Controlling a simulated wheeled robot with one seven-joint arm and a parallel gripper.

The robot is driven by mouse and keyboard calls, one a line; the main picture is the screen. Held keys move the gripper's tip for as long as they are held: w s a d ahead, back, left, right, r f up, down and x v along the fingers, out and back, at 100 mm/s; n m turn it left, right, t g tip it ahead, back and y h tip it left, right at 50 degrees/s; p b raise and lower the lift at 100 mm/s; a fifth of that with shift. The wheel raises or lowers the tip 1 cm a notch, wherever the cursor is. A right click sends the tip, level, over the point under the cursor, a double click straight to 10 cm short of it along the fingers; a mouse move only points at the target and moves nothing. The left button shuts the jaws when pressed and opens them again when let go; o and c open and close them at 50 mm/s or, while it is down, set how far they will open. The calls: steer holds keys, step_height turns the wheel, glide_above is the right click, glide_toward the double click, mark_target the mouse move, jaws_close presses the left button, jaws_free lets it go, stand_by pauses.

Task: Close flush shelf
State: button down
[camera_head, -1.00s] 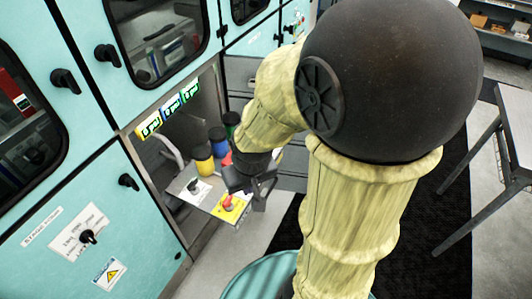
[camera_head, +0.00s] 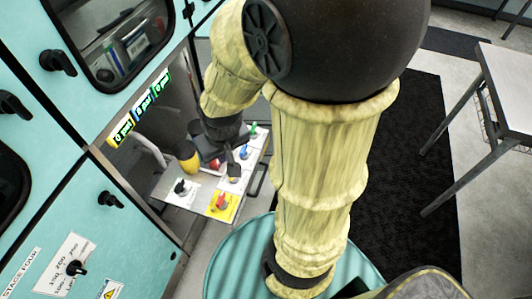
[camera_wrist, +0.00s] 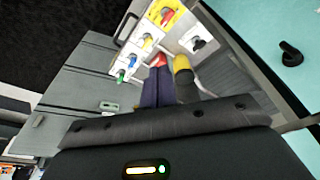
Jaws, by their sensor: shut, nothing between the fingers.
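The flush shelf is pulled out of the teal cabinet. Its white front panel (camera_head: 178,194) carries a black knob, a red knob on a yellow plate (camera_head: 222,206), and smaller yellow, blue and green valves. The panel also shows in the wrist view (camera_wrist: 125,62). A yellow bottle (camera_head: 187,158) stands behind the panel, seen too in the wrist view (camera_wrist: 182,65). My gripper (camera_head: 232,172) is shut and empty, with its fingers over the shelf just behind the valves. In the wrist view its dark fingers (camera_wrist: 158,78) lie close to a red part; contact is unclear.
The cabinet wall (camera_head: 110,165) with black latches flanks the shelf opening on the left. Lit labels (camera_head: 140,108) hang above the opening. A grey table (camera_head: 505,85) stands at the right. A teal drum top is below my arm. A black mat (camera_head: 410,180) covers clear floor.

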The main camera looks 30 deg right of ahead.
steer(key=w+d+f+m+t+y+b, duration=0.2)
steer(key=d+f+m+b, duration=0.7)
steer(key=d+f+m, duration=0.4)
steer(key=w+d+f+m+t+y+b, duration=0.2)
steer(key=w+d+f+m+y+b, duration=0.1)
steer(key=d+f+m+b, duration=0.7)
steer(key=d+f+m, duration=0.4)
steer(key=d+m, duration=0.1)
steer(key=d, duration=0.1)
steer(key=shift+w+y, duration=0.15)
steer(key=shift+y, duration=0.15)
steer(key=shift+f, duration=0.15)
steer(key=b, duration=0.2)
glide_toward(260, 156)
step_height(260, 156, down, 4)
steer(key=shift+w+a+f, duration=0.2)
steer(key=shift+w+a, duration=0.85)
steer(key=shift+w, duration=0.1)
steer(key=shift+w+a, duration=0.2)
steer(key=shift+w, duration=0.1)
